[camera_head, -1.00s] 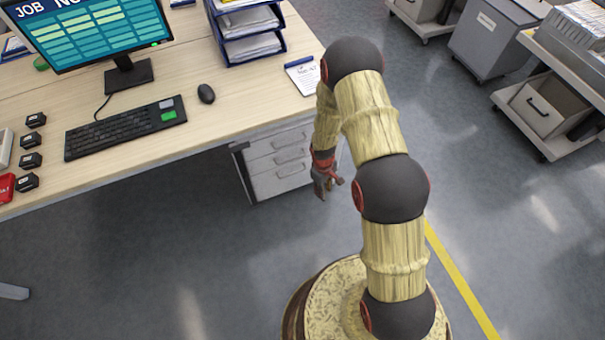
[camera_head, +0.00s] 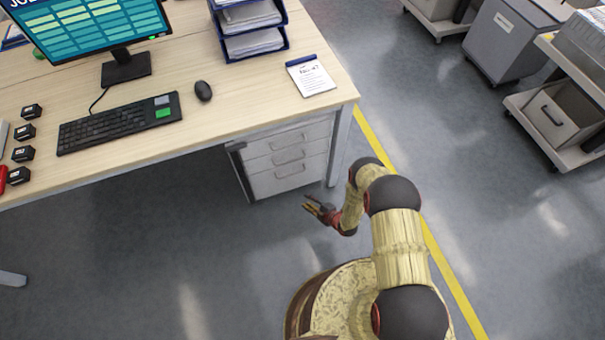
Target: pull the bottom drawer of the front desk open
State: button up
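The front desk (camera_head: 225,128) has a grey pedestal under its right end with three drawers stacked in it. The bottom drawer (camera_head: 268,184) has a light grey front with a bar handle (camera_head: 290,172), and it looks shut, flush with the drawers above. My gripper (camera_head: 307,204) is in front of and below the right part of the bottom drawer in the picture, apart from the handle. Its fingers point left and look parted, with nothing between them. The gripper is small here, so its exact distance from the drawer is hard to tell.
On the desk are a monitor (camera_head: 90,28), a keyboard (camera_head: 118,123), a mouse (camera_head: 203,91), a paper tray stack (camera_head: 252,45) and a notepad (camera_head: 312,77). A desk leg (camera_head: 340,145) stands right of the drawers. Trolleys (camera_head: 547,125) stand at the right. The floor before the drawers is clear.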

jog(key=w+a+r+n+t+y, duration=0.2)
jog(key=w+r+n+t+y, duration=0.15)
jog(key=r, duration=0.55)
jog(key=b+x, duration=0.3)
jog(key=x, duration=0.5)
jog(key=shift+w+d+f+n+h, duration=0.25)
jog(key=shift+w+d+n+h, duration=0.05)
jog(key=shift+d+n+h, duration=0.05)
jog(key=shift+c, duration=0.8)
grip_shut()
jog(key=shift+g, duration=0.25)
